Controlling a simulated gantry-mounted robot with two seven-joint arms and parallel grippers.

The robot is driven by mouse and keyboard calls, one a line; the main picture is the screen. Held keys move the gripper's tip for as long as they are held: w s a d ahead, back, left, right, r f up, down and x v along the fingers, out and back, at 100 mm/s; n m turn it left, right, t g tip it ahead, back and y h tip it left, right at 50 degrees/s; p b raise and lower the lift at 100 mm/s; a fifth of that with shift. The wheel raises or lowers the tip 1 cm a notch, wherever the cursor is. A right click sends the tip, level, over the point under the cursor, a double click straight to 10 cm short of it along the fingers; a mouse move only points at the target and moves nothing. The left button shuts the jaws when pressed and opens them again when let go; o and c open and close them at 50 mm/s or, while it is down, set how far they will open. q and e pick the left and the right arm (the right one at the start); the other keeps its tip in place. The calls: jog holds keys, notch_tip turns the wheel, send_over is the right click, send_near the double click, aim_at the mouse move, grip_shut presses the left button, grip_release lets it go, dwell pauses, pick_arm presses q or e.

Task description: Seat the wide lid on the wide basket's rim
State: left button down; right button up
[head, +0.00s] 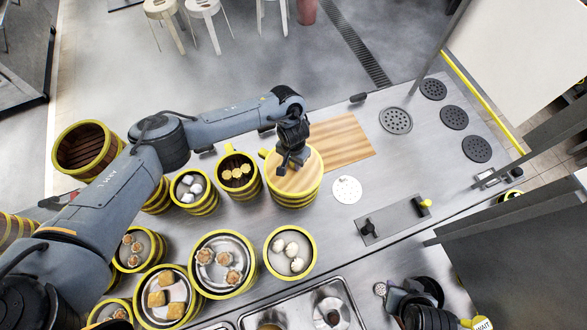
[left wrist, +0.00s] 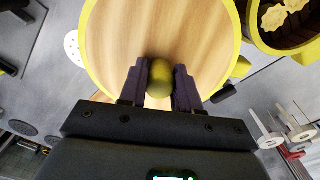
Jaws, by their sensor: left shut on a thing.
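The wide lid (head: 303,182) has a pale wooden top and a yellow rim. It is over a wooden basket with yellow bands (head: 293,201), which I take to be the wide basket. The lid hides the basket's rim, so I cannot tell whether the lid is fully seated. My left gripper (head: 287,168) is shut on the lid's round yellow knob (left wrist: 160,66), which shows between its two fingers (left wrist: 161,82) in the left wrist view. Dark parts of my right arm are at the lower right of the head view; its fingers are not clear.
A basket of yellow pieces (head: 238,190) stands close left of the lidded basket. A basket with white buns (head: 268,270) and a basket of dumplings on a tray (head: 205,285) stand in front. A wooden board (head: 340,140) lies behind right. The counter's right part has clear room.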

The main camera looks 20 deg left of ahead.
pick_arm(q)
jog(key=shift+f, duration=0.15)
jog(key=c, duration=0.7)
grip_release()
jog(key=shift+r, duration=0.55)
notch_tip(320, 180, up, 10)
jog(key=shift+f+p, duration=0.15)
jog(key=shift+p, duration=0.8)
